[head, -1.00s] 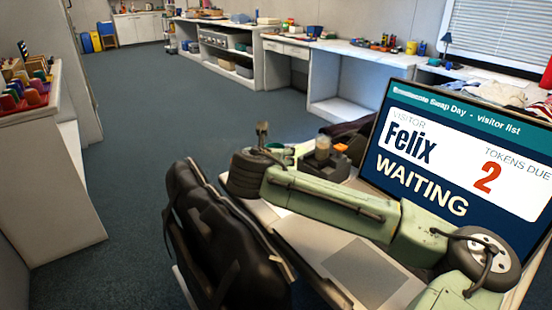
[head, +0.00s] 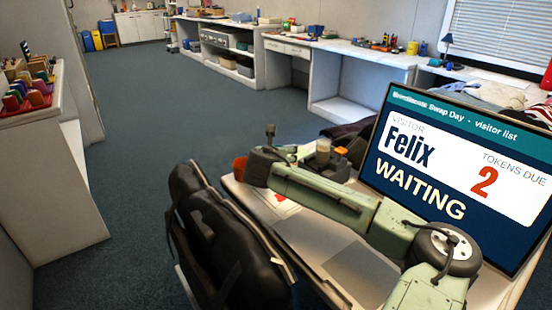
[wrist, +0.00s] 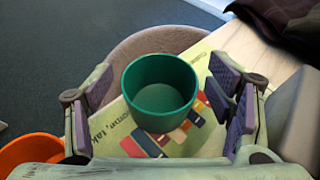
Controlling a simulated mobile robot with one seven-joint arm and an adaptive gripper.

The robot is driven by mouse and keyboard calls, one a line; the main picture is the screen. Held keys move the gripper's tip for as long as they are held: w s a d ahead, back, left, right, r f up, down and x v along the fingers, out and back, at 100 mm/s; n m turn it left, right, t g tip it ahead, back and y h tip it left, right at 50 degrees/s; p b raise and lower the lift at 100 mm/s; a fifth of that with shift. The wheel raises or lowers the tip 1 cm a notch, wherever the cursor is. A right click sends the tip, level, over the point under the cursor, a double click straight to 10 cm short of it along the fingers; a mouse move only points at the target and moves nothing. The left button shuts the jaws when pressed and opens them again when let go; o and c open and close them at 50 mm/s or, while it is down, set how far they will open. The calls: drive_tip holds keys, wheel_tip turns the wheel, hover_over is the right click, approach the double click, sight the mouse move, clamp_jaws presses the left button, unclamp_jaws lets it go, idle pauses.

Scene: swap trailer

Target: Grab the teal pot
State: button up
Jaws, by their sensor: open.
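The teal pot (wrist: 160,92) is a round, empty, open-topped pot seen from above in the wrist view. It stands on a printed leaflet with coloured shapes. My gripper (wrist: 167,98) is open, with one finger on each side of the pot. I cannot tell how far the fingertips are above the table. In the head view my arm hides the teal pot.
An orange pot (wrist: 30,152) is close at the left in the wrist view. A cup (head: 323,150) stands behind my arm in the head view. A large screen (head: 455,165) is at the right, and a black padded chair (head: 225,235) is at the front.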

drive_tip(key=shift+c, duration=0.5)
drive_tip(key=c, duration=1.2)
drive_tip(key=shift+o, duration=0.2)
